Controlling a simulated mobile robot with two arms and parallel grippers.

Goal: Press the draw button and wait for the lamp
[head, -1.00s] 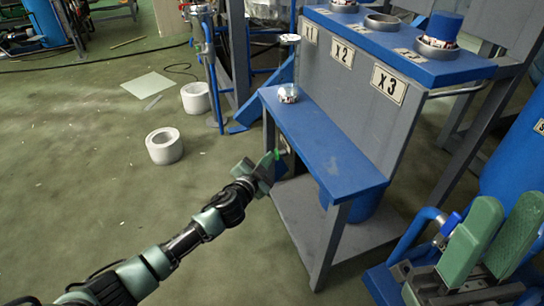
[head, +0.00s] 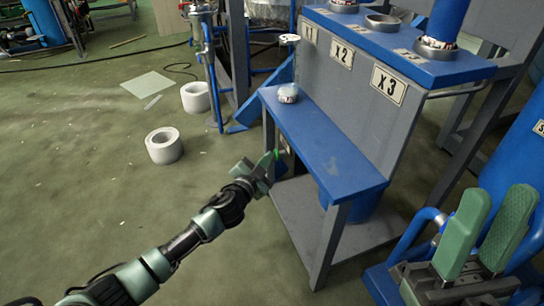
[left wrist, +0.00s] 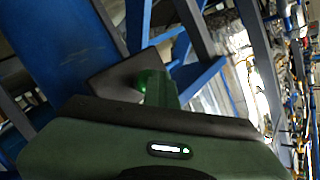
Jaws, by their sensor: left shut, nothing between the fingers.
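My left gripper (head: 268,165) is shut and empty, with its tips at the left end of the blue bench, just under its top. A small green glow (head: 277,152) shows at the tips. In the left wrist view the shut fingers (left wrist: 158,88) reach a dark grey box (left wrist: 115,85), with a green glow beside them. The draw button itself is hidden or too small to make out, and I cannot tell whether the tips touch it. My right gripper (head: 487,230) is open and empty at the lower right.
The blue bench (head: 325,150) carries a silver-white round piece (head: 288,93). Behind it, a shelf has labels including X2 (head: 342,53) and X3 (head: 388,84). A tall blue cylinder (head: 446,18) stands at a shelf ring. White rolls (head: 164,146) lie on open floor at left.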

